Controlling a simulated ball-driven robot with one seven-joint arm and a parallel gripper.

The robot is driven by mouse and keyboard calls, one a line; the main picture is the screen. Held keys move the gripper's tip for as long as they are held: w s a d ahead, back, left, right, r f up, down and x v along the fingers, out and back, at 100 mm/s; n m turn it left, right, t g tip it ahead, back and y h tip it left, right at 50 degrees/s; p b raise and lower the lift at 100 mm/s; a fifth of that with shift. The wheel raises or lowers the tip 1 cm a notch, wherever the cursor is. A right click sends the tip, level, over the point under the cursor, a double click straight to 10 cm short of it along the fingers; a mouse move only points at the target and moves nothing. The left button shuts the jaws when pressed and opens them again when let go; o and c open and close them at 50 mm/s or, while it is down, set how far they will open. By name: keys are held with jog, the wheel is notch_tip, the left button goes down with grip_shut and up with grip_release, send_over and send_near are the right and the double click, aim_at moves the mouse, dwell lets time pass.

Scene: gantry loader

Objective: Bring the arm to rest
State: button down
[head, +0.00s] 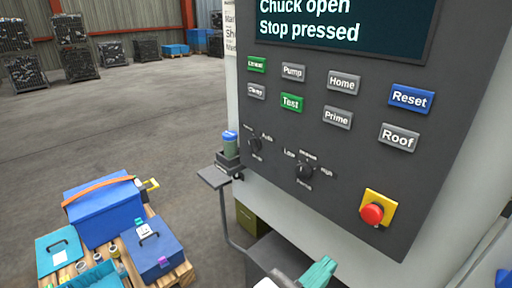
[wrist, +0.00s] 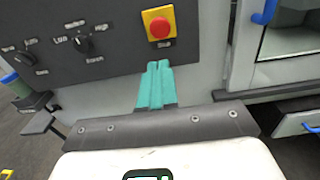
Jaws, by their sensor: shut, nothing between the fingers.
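My gripper (head: 318,272) shows at the bottom of the head view, with teal fingers. In the wrist view the teal fingers (wrist: 156,86) lie together, shut and empty. They point toward the machine front below the control panel (head: 330,150). The red emergency stop button (head: 372,213) sits on a yellow plate up and to the right of the fingers in the head view. In the wrist view the button (wrist: 160,28) is just above the fingertips, apart from them. The panel screen (head: 335,25) reads "Chuck open" and "Stop pressed".
A small shelf (head: 214,177) with a blue-lidded container (head: 230,144) juts from the machine's left side. A pallet (head: 185,274) with blue cases stands at lower left. Wire bins (head: 75,50) stand far back. The floor between is clear. A blue door handle (wrist: 264,13) is at right.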

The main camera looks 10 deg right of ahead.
jog(key=s+d+f+m+g+y, duration=0.3)
jog(key=d+f+m, duration=0.35)
jog(key=f, duration=0.35)
jog(key=s+d+f+m+g+y, duration=0.35)
jog(key=d+f+m, duration=0.25)
jog(key=d+f, duration=0.3)
jog(key=s+a+f+m+g+y, duration=0.2)
jog(key=s+f+m+g+y, duration=0.1)
jog(key=s+f+m+y, duration=0.4)
jog(key=s+f+m, duration=0.3)
jog(key=s+m, duration=0.3)
jog(key=shift+s+y, duration=0.15)
jog(key=shift+y, duration=0.2)
